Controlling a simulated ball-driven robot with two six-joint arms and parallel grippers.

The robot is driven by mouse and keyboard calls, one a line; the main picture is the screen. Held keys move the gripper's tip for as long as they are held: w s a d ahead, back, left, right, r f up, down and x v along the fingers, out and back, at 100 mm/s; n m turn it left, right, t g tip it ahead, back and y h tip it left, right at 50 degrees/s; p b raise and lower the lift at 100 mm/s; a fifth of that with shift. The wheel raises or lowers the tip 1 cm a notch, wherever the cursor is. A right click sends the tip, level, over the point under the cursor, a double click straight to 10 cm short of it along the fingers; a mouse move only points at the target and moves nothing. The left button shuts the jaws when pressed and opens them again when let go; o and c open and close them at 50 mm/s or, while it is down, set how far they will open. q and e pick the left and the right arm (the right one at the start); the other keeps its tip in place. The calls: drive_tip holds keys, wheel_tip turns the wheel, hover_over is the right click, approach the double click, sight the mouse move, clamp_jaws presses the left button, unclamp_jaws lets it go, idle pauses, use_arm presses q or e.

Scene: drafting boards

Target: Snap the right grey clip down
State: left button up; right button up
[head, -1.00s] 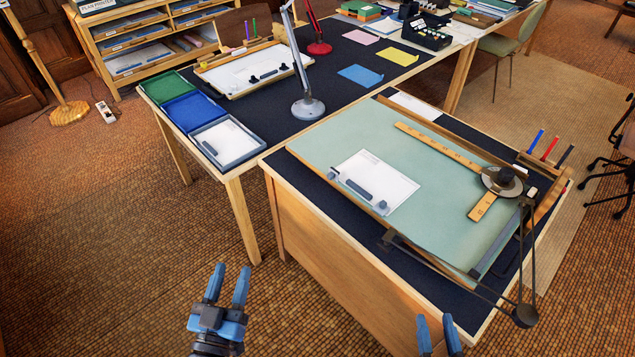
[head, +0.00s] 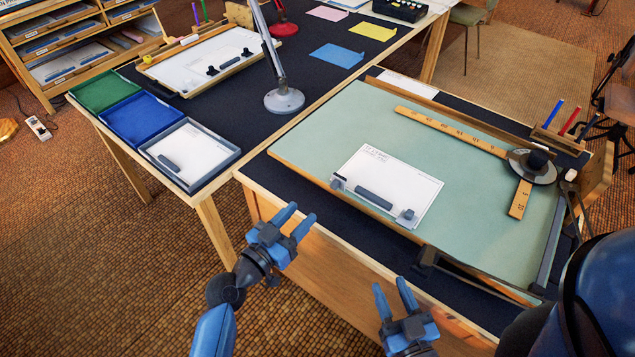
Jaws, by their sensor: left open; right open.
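A white sheet (head: 400,172) lies on the green drafting board (head: 470,185). At its lower edge sit two small grey clips, the left grey clip (head: 338,182) and the right grey clip (head: 407,216). A dark grey bar (head: 374,198) lies on the sheet between them. The clips are too small to tell whether either is raised or down. My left gripper (head: 301,213) is open and empty in front of the desk edge, left of the clips. My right gripper (head: 390,284) is open and empty below the right clip in the picture, apart from it.
A wooden ruler arm (head: 450,131) with a round dark head (head: 532,166) spans the board's right side. A dark bracket (head: 428,262) stands at the board's front edge. A lamp (head: 284,100) and a grey tray (head: 228,159) are on the desk behind left.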

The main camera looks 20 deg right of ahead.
sight(335, 182)
use_arm(q)
drive_tip(key=shift+m, duration=0.4)
drive_tip(key=x, duration=0.3)
drive_tip(key=p+x, duration=0.1)
drive_tip(key=x, duration=0.6)
drive_tip(key=shift+s+d+p, duration=0.1)
drive_tip(key=shift+d+p, duration=0.25)
drive_tip(key=shift+d, duration=0.15)
clamp_jaws()
